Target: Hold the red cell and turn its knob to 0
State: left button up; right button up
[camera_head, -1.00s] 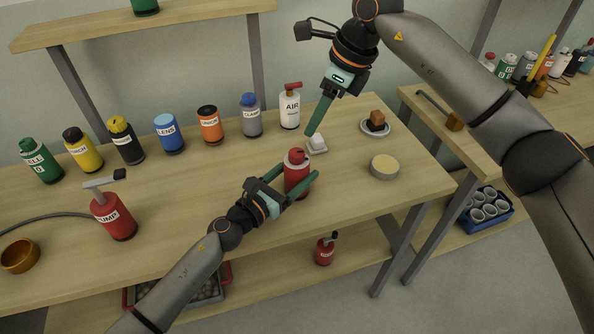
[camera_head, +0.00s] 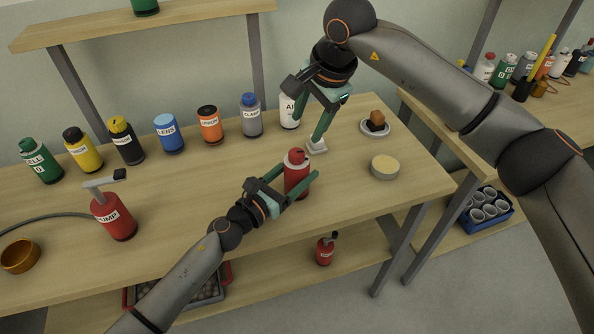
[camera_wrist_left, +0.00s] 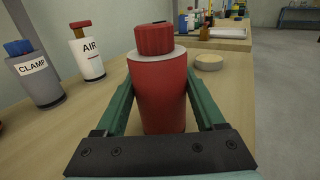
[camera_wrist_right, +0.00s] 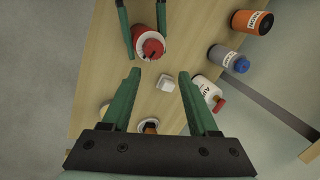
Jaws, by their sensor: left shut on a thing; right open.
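The red cell (camera_head: 297,179) is a red cylinder with a red knob (camera_head: 296,156) on a pale collar, upright on the bench. My left gripper (camera_head: 300,186) is shut around its body, a finger on each side; the left wrist view shows the cell (camera_wrist_left: 160,95) and its ribbed knob (camera_wrist_left: 154,40) close up. My right gripper (camera_head: 308,126) is open and empty, behind and above the cell. In the right wrist view the knob (camera_wrist_right: 151,46) lies beyond the open fingertips (camera_wrist_right: 160,78). The knob's reading cannot be made out.
A small white block (camera_head: 317,145) stands just behind the cell. The AIR bottle (camera_head: 289,113) and CLAMP bottle (camera_head: 251,116) stand at the back. A round pale-topped tin (camera_head: 384,167) and a plate (camera_head: 375,128) with a brown block are to the right. Bare bench lies left of the cell.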

aim_at(298, 153)
jog(key=n, duration=0.4)
jog(key=a+n+t, duration=0.1)
jog(key=n, duration=0.1)
jog(key=shift+f+n, duration=0.25)
jog(key=shift+n, duration=0.05)
jog(key=n, duration=0.5)
jog(key=shift+a+f+t+h, duration=0.15)
jog(key=shift+a+t+h, duration=0.15)
jog(key=shift+a, duration=0.1)
jog(key=shift+a+f+n, duration=0.15)
jog(key=shift+f+n, duration=0.05)
jog(key=shift+n, duration=0.8)
jog(key=shift+f, duration=3.4)
jog(key=shift+c, duration=0.3)
jog(key=c, duration=0.8)
jog(key=shift+o, duration=0.2)
jog(key=shift+w+n+y, duration=0.1)
jog(key=shift+n+y, duration=0.5)
jog(key=shift+n, duration=1.2)
